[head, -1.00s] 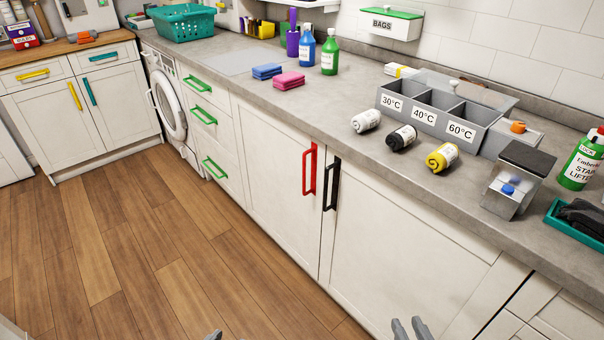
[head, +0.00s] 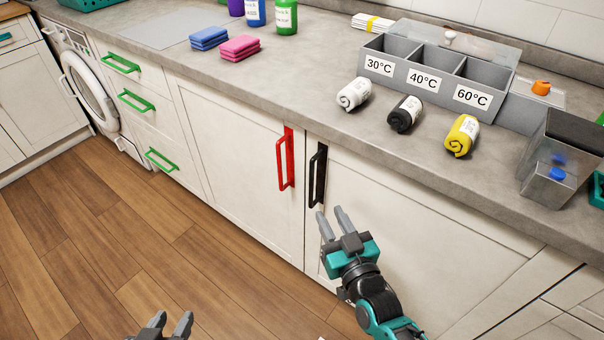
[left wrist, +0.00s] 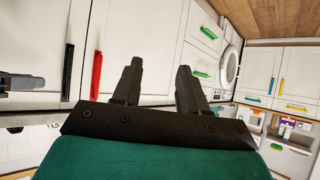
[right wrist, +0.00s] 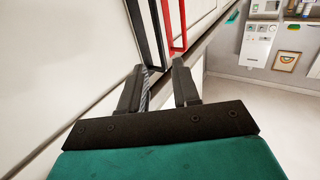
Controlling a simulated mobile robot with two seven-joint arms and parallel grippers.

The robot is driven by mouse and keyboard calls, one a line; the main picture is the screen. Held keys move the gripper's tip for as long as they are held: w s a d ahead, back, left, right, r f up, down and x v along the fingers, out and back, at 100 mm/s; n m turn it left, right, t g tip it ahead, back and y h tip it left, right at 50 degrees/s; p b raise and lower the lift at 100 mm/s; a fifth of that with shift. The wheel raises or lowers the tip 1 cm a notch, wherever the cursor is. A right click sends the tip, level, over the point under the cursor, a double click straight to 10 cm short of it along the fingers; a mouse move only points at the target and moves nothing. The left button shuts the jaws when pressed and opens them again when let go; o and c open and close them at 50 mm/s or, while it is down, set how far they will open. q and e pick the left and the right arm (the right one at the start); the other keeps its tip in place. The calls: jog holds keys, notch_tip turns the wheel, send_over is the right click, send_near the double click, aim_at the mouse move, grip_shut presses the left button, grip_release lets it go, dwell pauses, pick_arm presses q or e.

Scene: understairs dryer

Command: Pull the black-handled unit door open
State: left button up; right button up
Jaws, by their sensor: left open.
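The black handle (head: 318,176) stands upright at the upper left edge of the white unit door (head: 400,235), which is closed. My right gripper (head: 332,212) is open and empty, its fingertips just by the handle's lower end. In the right wrist view the black handle (right wrist: 158,32) lies just beyond the gap between the fingers; I cannot tell whether they touch it. My left gripper (head: 170,322) is open and empty, low over the floor. The black handle (left wrist: 67,72) also shows in the left wrist view.
A red handle (head: 286,160) on the adjoining door stands close to the left of the black one. The grey worktop (head: 330,125) above holds rolled cloths and a sorting box (head: 420,85). The wooden floor (head: 130,250) in front is clear.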

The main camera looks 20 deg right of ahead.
aim_at(312, 181)
jog(key=w, duration=0.4)
jog(key=w+b, duration=0.1)
jog(key=w, duration=0.3)
jog(key=w+b, duration=0.1)
jog(key=w, duration=0.3)
jog(key=shift+a, duration=0.4)
grip_shut()
